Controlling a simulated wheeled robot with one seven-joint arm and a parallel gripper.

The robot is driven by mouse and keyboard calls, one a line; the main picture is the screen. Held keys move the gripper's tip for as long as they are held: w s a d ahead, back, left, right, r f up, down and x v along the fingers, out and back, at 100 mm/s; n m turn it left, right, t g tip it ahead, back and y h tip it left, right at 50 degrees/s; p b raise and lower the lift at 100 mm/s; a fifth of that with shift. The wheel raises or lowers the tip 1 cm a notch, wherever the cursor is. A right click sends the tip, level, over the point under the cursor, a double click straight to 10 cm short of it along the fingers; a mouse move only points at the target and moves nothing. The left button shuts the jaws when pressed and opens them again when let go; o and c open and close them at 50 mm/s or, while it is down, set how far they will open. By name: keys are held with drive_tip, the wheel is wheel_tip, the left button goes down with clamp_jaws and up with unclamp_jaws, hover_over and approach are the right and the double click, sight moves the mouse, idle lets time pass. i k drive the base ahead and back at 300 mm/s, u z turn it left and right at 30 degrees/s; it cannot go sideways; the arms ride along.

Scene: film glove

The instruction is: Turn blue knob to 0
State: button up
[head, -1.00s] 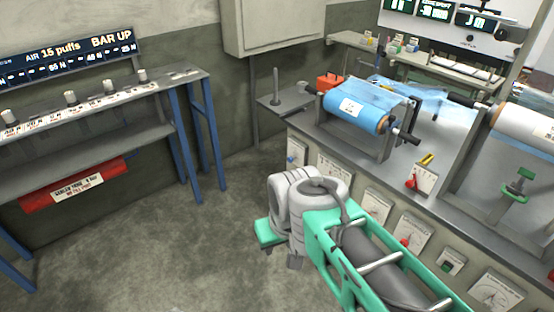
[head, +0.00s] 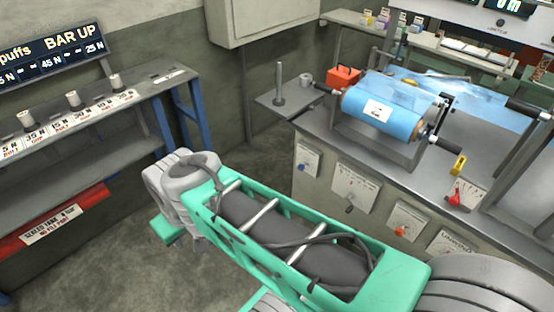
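A small white plate (head: 311,151) with a blue knob (head: 303,160) is on the front face of the grey bench, near its left end. The knob is small, and its scale and setting cannot be read. My green and grey arm crosses the lower middle of the head view, in front of the bench and below the plate. My gripper does not show, so I cannot tell where it is relative to the knob.
Other dial plates (head: 354,187) line the bench front to the right. A shelf (head: 75,145) with several weights stands left. Some floor between is clear.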

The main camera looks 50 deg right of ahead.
sight(300, 166)
drive_tip(key=z, duration=0.35)
drive_tip(key=i, duration=1.2)
drive_tip(key=z, duration=0.5)
